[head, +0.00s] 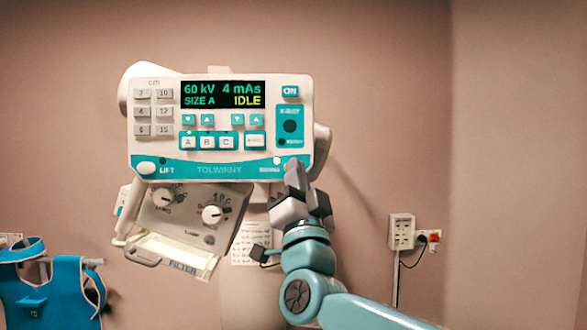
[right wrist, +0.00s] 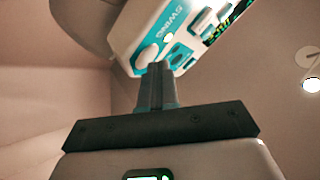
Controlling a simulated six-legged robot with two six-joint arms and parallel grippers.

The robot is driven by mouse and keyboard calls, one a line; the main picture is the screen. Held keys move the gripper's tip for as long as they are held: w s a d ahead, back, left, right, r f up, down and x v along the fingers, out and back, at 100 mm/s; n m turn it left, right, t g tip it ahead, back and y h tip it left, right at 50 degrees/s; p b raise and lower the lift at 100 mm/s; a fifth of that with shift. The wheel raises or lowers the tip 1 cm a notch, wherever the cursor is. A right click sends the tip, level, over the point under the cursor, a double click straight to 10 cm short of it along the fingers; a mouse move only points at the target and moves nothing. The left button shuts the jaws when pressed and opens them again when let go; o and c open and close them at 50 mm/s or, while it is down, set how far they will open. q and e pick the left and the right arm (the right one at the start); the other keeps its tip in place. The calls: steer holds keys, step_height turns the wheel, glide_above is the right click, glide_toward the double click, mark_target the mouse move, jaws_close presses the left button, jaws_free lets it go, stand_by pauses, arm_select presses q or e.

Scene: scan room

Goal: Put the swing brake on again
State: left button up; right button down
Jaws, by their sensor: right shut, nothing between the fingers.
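The X-ray control head (head: 220,125) has a teal and white panel with a lit display reading 60 kV, 4 mAs, SIZE A, IDLE. A label reading SWING (right wrist: 170,22) is on the panel's teal band in the right wrist view. A white oval button (right wrist: 147,56) sits beside it. In the head view my gripper covers that corner, and a small bright white dot (head: 277,160) shows just left of the fingertips. My right gripper (head: 295,168) is shut and empty, its tips (right wrist: 157,70) at the button's edge; I cannot tell whether they touch. My left gripper is out of view.
A LIFT button (head: 146,168) is at the panel's lower left. Below hangs a collimator box (head: 190,215) with two knobs and a FILTER tray (head: 172,256). A blue apron (head: 50,290) hangs at left. A wall socket (head: 402,232) is at right.

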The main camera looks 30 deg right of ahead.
steer(key=shift+w+d, duration=0.1)
steer(key=shift+w, duration=0.05)
stand_by(0.4)
steer(key=shift+s+f+b, duration=0.1)
steer(key=shift+s+b, duration=0.1)
steer(key=shift+b, duration=0.1)
steer(key=shift+s+a+b, duration=0.3)
steer(key=shift+s+a, duration=0.15)
steer(key=shift+s, duration=0.05)
